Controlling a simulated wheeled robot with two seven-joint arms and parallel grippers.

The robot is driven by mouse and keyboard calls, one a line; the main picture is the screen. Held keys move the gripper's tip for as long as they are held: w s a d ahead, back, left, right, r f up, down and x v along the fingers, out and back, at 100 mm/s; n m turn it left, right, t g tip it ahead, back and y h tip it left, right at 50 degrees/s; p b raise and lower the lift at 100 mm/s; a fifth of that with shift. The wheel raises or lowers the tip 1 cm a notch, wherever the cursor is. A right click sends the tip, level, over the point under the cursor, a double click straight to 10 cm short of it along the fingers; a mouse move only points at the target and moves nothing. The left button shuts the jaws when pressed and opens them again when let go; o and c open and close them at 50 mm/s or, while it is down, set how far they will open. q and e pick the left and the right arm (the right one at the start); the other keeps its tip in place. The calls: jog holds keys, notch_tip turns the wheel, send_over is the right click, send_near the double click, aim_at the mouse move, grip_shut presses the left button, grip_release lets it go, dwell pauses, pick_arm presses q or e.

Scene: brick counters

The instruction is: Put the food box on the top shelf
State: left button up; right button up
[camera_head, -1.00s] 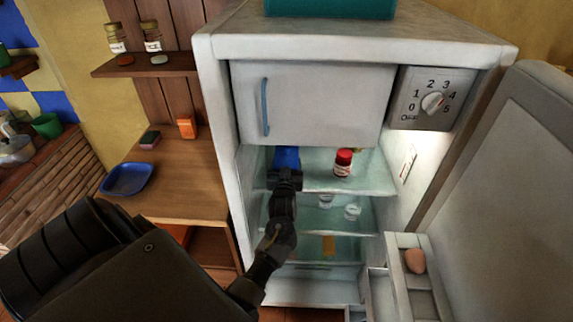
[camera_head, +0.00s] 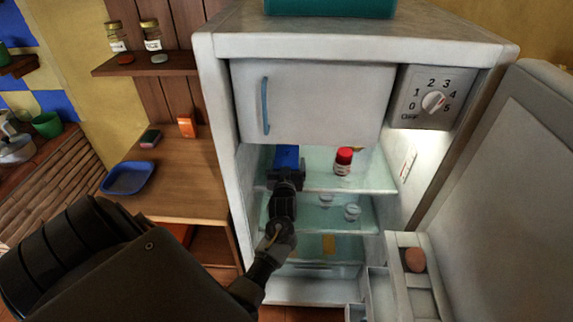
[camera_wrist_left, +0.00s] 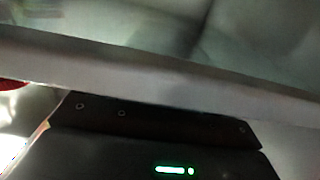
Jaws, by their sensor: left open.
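The blue food box (camera_head: 287,157) stands on the top glass shelf (camera_head: 325,179) inside the open fridge, near its left wall. My left gripper (camera_head: 287,172) is open at the near end of the box. The head view does not clearly show whether its fingers touch the box, and the gripper hides the box's lower part. The left wrist view shows my dark gripper body (camera_wrist_left: 160,140) below a pale edge, and the box cannot be made out there. My right gripper is not in view.
A red-capped bottle (camera_head: 343,161) stands right of the box on the same shelf. Small glass jars (camera_head: 352,212) are on the shelf below. The closed freezer door (camera_head: 320,105) is above. The open fridge door (camera_head: 500,190) is at the right, with an egg (camera_head: 414,259) in its rack.

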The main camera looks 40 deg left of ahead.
pick_arm(q)
jog(key=b+v, duration=0.1)
jog(key=v, duration=0.6)
jog(key=shift+d, duration=0.15)
jog(key=shift+s, duration=0.1)
